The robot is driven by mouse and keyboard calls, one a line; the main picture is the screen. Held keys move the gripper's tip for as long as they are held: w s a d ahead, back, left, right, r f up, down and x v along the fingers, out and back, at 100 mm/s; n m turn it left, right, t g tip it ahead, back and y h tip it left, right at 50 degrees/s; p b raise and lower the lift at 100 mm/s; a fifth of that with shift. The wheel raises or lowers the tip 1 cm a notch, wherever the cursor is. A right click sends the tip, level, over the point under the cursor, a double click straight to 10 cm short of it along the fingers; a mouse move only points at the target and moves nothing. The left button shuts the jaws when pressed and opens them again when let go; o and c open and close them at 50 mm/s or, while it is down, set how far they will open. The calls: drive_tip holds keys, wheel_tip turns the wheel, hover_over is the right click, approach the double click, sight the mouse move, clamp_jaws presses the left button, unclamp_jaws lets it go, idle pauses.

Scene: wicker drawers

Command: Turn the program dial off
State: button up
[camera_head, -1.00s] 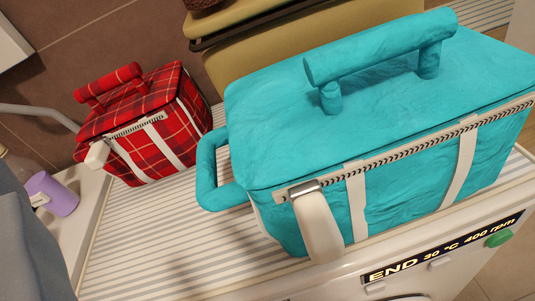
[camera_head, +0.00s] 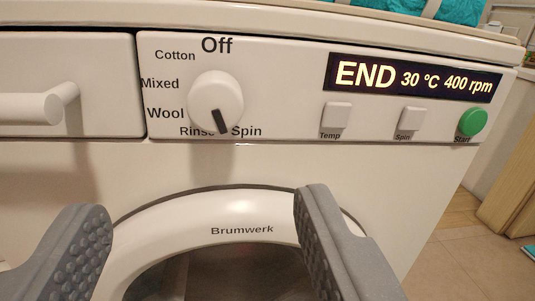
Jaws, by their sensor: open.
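The program dial (camera_head: 216,97) is a round white knob on the washing machine's front panel. Its dark pointer points down, between the labels Rinse and Spin. The Off label (camera_head: 217,45) is above the dial. The display (camera_head: 412,78) reads END, 30 °C, 400 rpm. My gripper (camera_head: 203,228) is open and empty, its two grey fingers spread wide at the bottom of the picture, below the dial and in front of the door. It appears apart from the dial.
Temp (camera_head: 336,115) and Spin (camera_head: 411,118) buttons and a green Start button (camera_head: 472,121) are right of the dial. A drawer handle (camera_head: 40,104) juts out at left. The round door (camera_head: 240,215) is below. A turquoise bag (camera_head: 458,10) lies on top.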

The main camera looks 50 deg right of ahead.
sight(213, 106)
drive_tip(key=b+x, duration=0.2)
drive_tip(key=x, duration=1.1)
drive_tip(key=shift+w+d, duration=0.15)
drive_tip(key=shift+w, duration=0.05)
drive_tip(key=shift+c, duration=0.3)
